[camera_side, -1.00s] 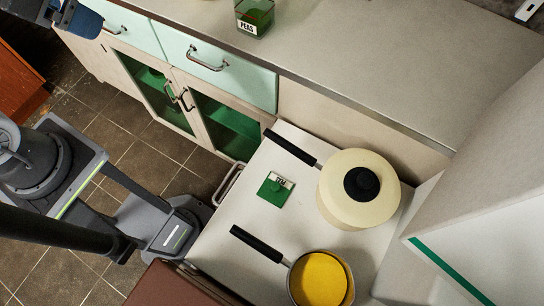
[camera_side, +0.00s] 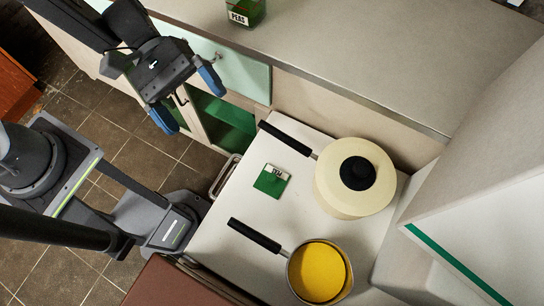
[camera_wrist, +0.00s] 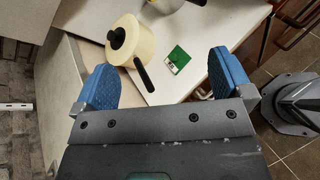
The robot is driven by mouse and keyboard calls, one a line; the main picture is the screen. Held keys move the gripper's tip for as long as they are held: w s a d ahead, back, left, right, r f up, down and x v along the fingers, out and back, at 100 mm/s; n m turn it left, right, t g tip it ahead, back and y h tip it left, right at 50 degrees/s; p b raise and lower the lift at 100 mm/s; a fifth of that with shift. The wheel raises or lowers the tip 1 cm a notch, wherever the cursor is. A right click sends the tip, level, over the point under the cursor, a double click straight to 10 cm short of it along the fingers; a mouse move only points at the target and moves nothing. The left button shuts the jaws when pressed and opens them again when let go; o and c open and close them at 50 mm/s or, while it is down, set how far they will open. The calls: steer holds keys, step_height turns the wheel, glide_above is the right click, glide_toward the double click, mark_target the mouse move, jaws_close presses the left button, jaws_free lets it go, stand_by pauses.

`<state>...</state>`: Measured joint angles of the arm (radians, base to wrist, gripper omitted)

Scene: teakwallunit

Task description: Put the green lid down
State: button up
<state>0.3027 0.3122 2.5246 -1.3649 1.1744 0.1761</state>
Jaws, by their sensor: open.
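The green lid (camera_side: 270,184), a small square piece with a white label strip, lies flat on the white stove-like top between two pan handles. In the wrist view the green lid (camera_wrist: 179,58) shows beyond the fingertips, between them and a little to the right. My gripper (camera_side: 187,102) is open and empty, with blue fingers, in front of the cabinet doors, to the left of the lid and apart from it. The open fingers of my gripper (camera_wrist: 158,75) also show in the wrist view.
A cream lidded pot (camera_side: 342,200) with a black knob stands right of the lid. A pan with yellow contents (camera_side: 318,273) stands below it. Their black handles point left. A green container labelled PEAS (camera_side: 245,12) is on the counter (camera_side: 365,65). A white hood-like box (camera_side: 480,190) is at right.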

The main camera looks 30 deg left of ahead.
step_height(320, 180, down, 6)
steer(key=d+n+t+h, duration=0.1)
steer(key=d+n+h, duration=0.1)
steer(key=n, duration=0.2)
steer(key=n+t, duration=0.4)
steer(key=n, duration=0.2)
glide_toward(268, 175)
steer(key=shift+y, duration=0.4)
steer(key=x, duration=0.5)
steer(key=shift+s+a+f, duration=0.1)
steer(key=shift+s+f, duration=0.05)
steer(key=shift+s, duration=0.05)
steer(key=shift+r+x, duration=0.15)
steer(key=shift+x, duration=1.2)
steer(key=shift+r+x, duration=0.15)
steer(key=shift+x, duration=1.15)
steer(key=shift+w, duration=0.2)
steer(key=c, duration=1.1)
steer(key=shift+o, duration=0.2)
steer(key=shift+r, duration=0.1)
